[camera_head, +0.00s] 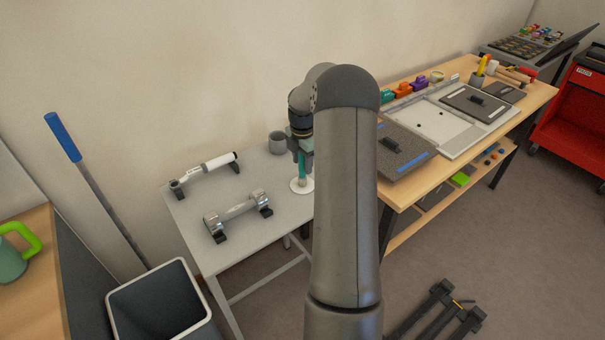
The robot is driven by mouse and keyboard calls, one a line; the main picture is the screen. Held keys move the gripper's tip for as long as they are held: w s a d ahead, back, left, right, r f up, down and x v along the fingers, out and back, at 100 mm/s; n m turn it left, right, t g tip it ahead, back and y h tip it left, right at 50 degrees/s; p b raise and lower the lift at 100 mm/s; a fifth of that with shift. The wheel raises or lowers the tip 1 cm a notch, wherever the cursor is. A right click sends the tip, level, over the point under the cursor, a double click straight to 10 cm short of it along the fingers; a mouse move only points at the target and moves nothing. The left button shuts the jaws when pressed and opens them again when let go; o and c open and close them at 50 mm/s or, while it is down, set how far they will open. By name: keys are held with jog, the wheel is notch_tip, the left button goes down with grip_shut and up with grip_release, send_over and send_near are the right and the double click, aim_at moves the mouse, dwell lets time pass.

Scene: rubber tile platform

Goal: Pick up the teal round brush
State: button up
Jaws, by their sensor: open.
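The teal round brush (302,172) stands upright on a white round base (296,188), near the right edge of the small grey table (188,212). My gripper (301,155) points down over the brush from above. Its fingers are open around or right beside the upper part of the brush; the small size of the view does not show whether they touch it. The top of the brush is hidden by my gripper, and my arm covers the area just to the right.
A grey cup (277,143) stands behind the brush. A wooden workbench (400,198) adjoins on the right. A bin (155,305) stands at front left.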

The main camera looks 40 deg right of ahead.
grip_shut()
